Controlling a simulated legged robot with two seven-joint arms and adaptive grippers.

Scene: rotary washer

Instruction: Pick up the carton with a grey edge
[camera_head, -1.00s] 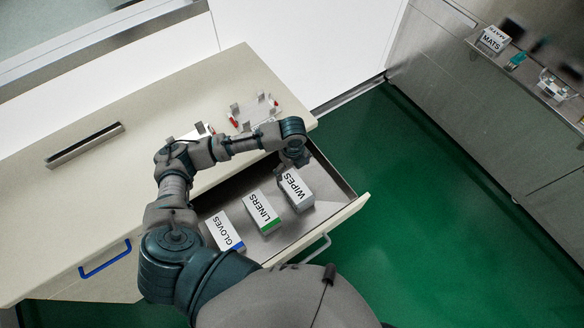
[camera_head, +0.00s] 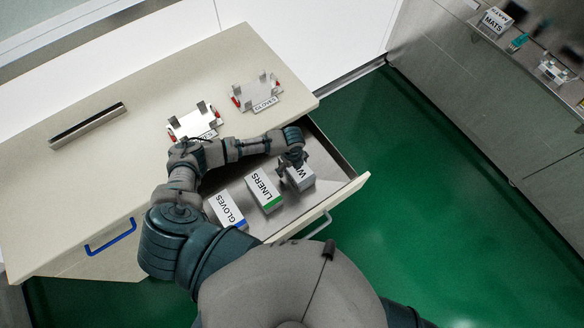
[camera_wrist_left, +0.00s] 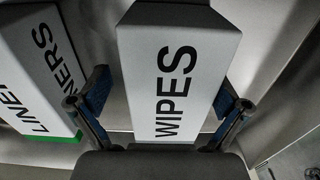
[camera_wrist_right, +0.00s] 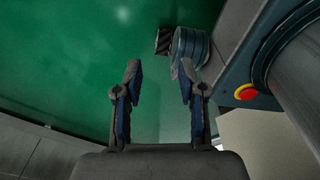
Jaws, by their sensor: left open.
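The WIPES carton (camera_head: 301,181), white with a grey edge, lies in the open drawer as the rightmost of three. My left gripper (camera_head: 294,163) is over it and hides part of its label. In the left wrist view the WIPES carton (camera_wrist_left: 178,70) lies between the two spread fingers, one along each side; whether they touch it I cannot tell. The LINERS carton (camera_head: 264,190) with a green edge is just left of it, and the GLOVES carton (camera_head: 228,209) with a blue edge is further left. My right gripper (camera_wrist_right: 159,70) is open and empty above the green floor.
The drawer (camera_head: 338,188) is pulled out from the pale counter (camera_head: 75,185). Two metal racks, one nearer (camera_head: 194,122) and one farther (camera_head: 257,92), stand on the counter. A MATS box (camera_head: 494,20) is on the far right bench. The green floor right of the drawer is clear.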

